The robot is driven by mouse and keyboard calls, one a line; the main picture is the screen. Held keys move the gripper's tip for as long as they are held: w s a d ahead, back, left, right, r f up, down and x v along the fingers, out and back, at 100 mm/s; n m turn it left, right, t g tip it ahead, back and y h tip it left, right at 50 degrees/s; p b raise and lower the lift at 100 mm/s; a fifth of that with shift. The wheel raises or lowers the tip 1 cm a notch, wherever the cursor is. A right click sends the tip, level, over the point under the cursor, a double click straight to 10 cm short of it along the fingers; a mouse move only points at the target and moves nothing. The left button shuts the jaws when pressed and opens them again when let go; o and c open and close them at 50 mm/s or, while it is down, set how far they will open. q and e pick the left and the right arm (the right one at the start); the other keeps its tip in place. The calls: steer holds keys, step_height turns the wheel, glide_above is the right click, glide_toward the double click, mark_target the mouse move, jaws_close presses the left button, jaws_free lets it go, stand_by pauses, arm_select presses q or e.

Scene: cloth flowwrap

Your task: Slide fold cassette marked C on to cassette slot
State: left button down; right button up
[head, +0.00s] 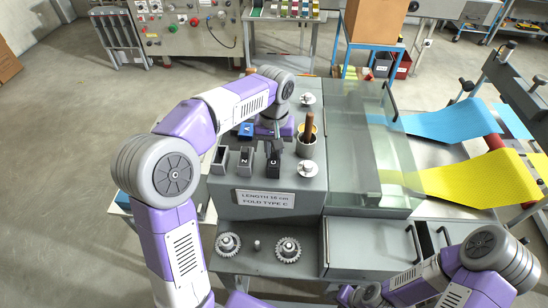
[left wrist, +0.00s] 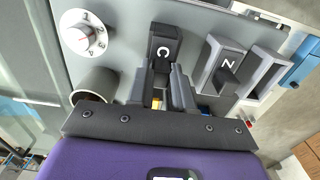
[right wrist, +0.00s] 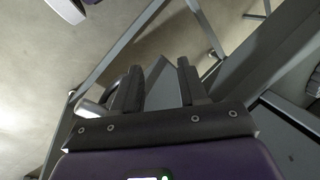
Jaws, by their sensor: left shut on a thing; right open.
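The black fold cassette marked C (head: 273,161) stands upright at the right end of a row on the grey machine top. In the left wrist view its lettered face (left wrist: 164,51) is just beyond my left fingertips. My left gripper (left wrist: 164,78) is shut on the cassette; the fingers hide its lower part, so I cannot tell how deep it sits. Left of it in the head view are a cassette marked N or Z (head: 245,160) in a grey frame and an empty-looking grey frame (head: 220,159). My right gripper (right wrist: 158,85) is open and empty, low at the front.
A cup with a brown handle in it (head: 305,146) and a dial (head: 308,169) stand right of the cassettes. A blue lettered block (head: 246,129) lies behind. A glass cover (head: 350,150) bounds the right. A label plate (head: 265,198) and gears (head: 288,250) are in front.

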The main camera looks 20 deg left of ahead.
arm_select(q)
steer(key=shift+f, duration=0.1)
steer(key=c, duration=0.9)
jaws_free()
steer(key=shift+c, duration=0.2)
